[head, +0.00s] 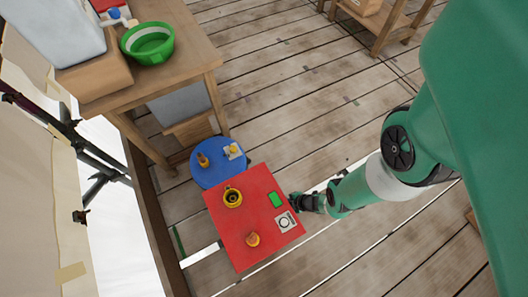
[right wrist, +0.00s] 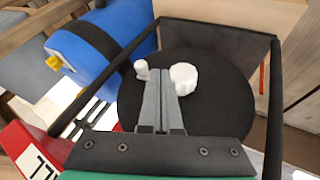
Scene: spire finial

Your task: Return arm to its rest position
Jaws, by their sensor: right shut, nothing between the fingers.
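My right arm comes in from the right in the head view. Its dark gripper (head: 297,201) is beside the right edge of a red square tabletop (head: 224,232); its height relative to the top is unclear. In the right wrist view its grey fingers (right wrist: 162,88) are together and hold nothing. Two small white pieces (right wrist: 184,78) show near the fingertips, against a black round surface (right wrist: 220,95); whether they touch the fingers is unclear. A yellow ring-shaped pot (head: 232,197) and an orange knob-like piece (head: 253,239) stand on the red top. My left gripper is not in view.
A green patch (head: 275,199) and a white marked square (head: 285,222) lie on the red top. A blue round top (head: 208,178) with small yellow pieces adjoins it. A wooden table (head: 185,65) carries a green bowl (head: 147,42). Plank floor (head: 300,100) is open beyond.

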